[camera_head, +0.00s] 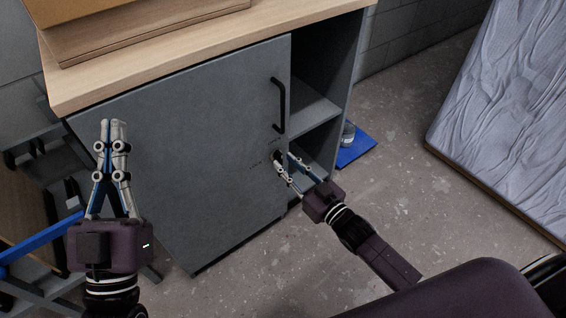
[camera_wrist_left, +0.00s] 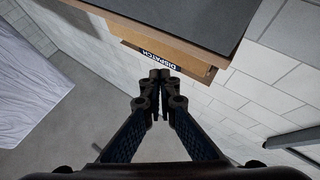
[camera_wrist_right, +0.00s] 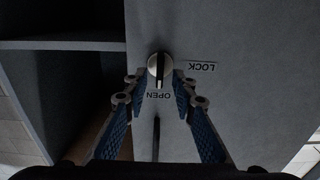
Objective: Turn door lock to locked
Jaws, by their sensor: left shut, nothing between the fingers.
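The door lock is a round silver knob with a dark grip bar (camera_wrist_right: 159,70) on the grey cabinet door (camera_head: 190,130). Its bar lies roughly in line with the OPEN label (camera_wrist_right: 160,95) and across from the LOCK label (camera_wrist_right: 202,67). In the head view the knob is mostly hidden by my right gripper (camera_head: 285,158). My right gripper is open in the right wrist view (camera_wrist_right: 155,80), its fingertips apart on either side of the knob; I cannot tell whether they touch it. My left gripper (camera_head: 113,123) is shut and empty, raised in front of the door's left part.
A black handle (camera_head: 280,104) stands out above the knob. Open shelves (camera_head: 312,108) lie right of the door, with a blue mat (camera_head: 357,147) on the floor beyond. A wrapped mattress-like slab (camera_head: 510,110) stands at right. A box marked DISPATCH (camera_wrist_left: 180,57) shows in the left wrist view.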

